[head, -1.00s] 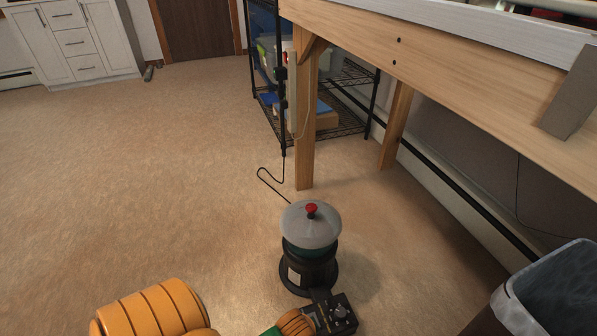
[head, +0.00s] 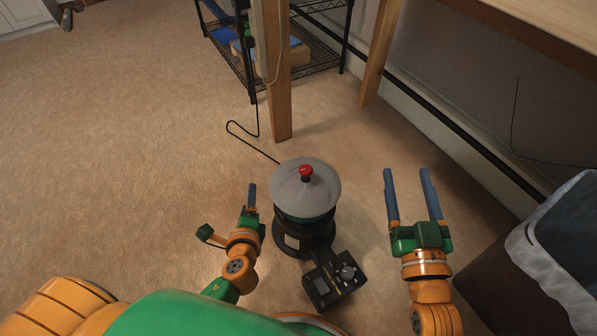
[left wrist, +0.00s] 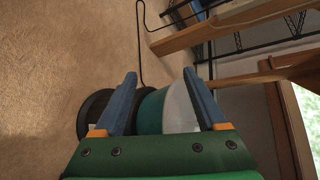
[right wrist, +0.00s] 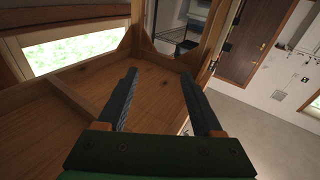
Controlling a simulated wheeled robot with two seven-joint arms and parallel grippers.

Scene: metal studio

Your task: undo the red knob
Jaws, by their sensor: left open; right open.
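The red knob (head: 306,172) sits on top of the pale domed lid (head: 300,190) of a black and teal machine (head: 308,234) on the floor. A control box with a dial (head: 335,280) is at the machine's front. My left gripper (head: 252,196) is just left of the machine, below the knob's height in the picture, open and empty. In the left wrist view, the lid (left wrist: 181,108) and teal bowl (left wrist: 150,110) show between and behind its fingers. My right gripper (head: 406,186) is open and empty, to the right of the machine and apart from it. The knob does not show in either wrist view.
A bin with a grey liner (head: 560,240) stands at the right. A wooden bench leg (head: 274,80) and wire shelf (head: 320,60) are behind the machine. A black cord (head: 245,133) runs over the floor.

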